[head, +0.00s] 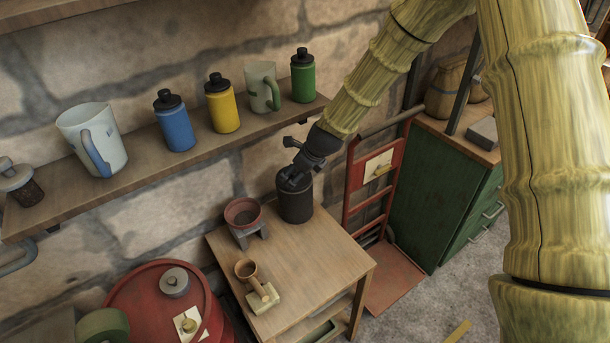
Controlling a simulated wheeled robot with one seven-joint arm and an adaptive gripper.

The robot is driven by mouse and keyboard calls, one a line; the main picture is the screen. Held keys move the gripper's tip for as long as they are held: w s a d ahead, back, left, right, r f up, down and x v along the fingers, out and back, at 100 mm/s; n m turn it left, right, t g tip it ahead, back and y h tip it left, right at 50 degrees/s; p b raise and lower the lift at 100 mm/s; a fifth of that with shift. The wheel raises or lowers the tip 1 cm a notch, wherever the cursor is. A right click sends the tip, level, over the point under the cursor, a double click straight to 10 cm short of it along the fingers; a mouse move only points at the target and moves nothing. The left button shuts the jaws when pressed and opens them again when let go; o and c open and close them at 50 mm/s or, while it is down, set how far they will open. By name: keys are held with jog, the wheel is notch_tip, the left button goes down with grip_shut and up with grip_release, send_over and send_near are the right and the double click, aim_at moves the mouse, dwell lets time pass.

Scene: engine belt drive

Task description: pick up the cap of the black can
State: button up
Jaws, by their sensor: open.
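The black can (296,204) stands upright on the small wooden table, near its back edge by the wall. My gripper (288,176) is dark and open, tilted down right over the top of the can. Its fingers and wrist cover much of the can's top. The cap is hard to make out against the dark fingers, so I cannot tell whether the fingers touch it or straddle it. The can's side shows below the gripper.
A reddish-brown pot (243,212) on a grey stand is left of the can. A wall shelf (215,150) holds bottles and mugs. A red hand truck (358,205) is close on the right.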

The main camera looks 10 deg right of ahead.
aim_at(294, 174)
jog(key=x, duration=0.2)
jog(key=p+x, duration=0.1)
jog(key=x, duration=0.1)
jog(key=shift+w+d, duration=0.15)
jog(key=shift+w, duration=0.3)
jog(key=shift+f, duration=0.2)
jog(key=shift+s+p, duration=0.2)
jog(key=shift+p, duration=0.15)
jog(key=shift+w+a+f, duration=0.25)
jog(key=shift+w+f, duration=0.1)
jog(key=shift+f, duration=0.05)
jog(key=shift+s+d+r, duration=0.1)
jog(key=shift+s+r, duration=0.15)
jog(key=c, duration=0.7)
jog(key=shift+w+f, duration=0.1)
jog(key=c, duration=0.4)
